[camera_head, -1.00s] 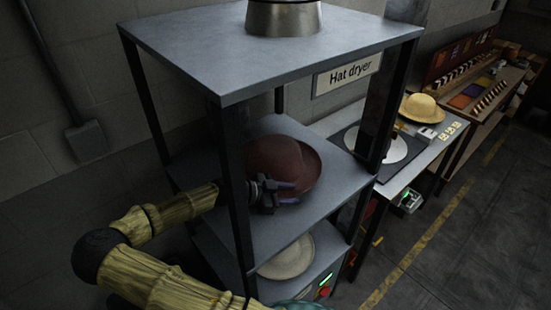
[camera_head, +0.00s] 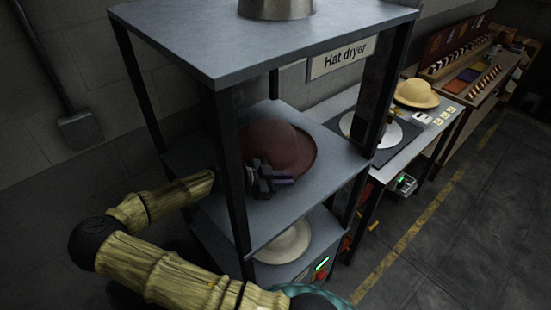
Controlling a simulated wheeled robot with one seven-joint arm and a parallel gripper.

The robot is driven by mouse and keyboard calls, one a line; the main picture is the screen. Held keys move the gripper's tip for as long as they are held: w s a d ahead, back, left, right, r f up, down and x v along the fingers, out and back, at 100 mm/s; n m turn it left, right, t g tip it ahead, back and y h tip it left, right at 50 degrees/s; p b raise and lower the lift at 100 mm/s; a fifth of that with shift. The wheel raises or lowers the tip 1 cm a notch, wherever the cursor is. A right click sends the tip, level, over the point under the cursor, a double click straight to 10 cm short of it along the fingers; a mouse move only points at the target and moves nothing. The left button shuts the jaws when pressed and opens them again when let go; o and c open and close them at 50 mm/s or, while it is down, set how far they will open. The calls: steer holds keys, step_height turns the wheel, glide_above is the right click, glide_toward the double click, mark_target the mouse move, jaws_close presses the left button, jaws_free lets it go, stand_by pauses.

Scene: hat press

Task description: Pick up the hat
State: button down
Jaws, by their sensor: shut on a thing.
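A dark red-brown hat (camera_head: 280,147) is on the middle shelf (camera_head: 318,165) of the hat dryer rack, with its brim toward the right. My gripper (camera_head: 277,181) reaches in from the left past the front post and is shut on the near edge of the hat's brim. The fingers cover part of that edge. Whether the hat still rests on the shelf or is slightly raised I cannot tell.
A pale hat (camera_head: 285,243) sits on the lower shelf. The rack's front post (camera_head: 232,180) stands close by my arm. The top shelf (camera_head: 262,42) overhangs. A straw hat (camera_head: 416,93) sits on a bench to the right. Open floor (camera_head: 440,240) lies right.

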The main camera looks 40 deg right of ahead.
steer(key=shift+r, duration=0.1)
step_height(320, 180, up, 10)
steer(key=b, duration=0.3)
stand_by(0.6)
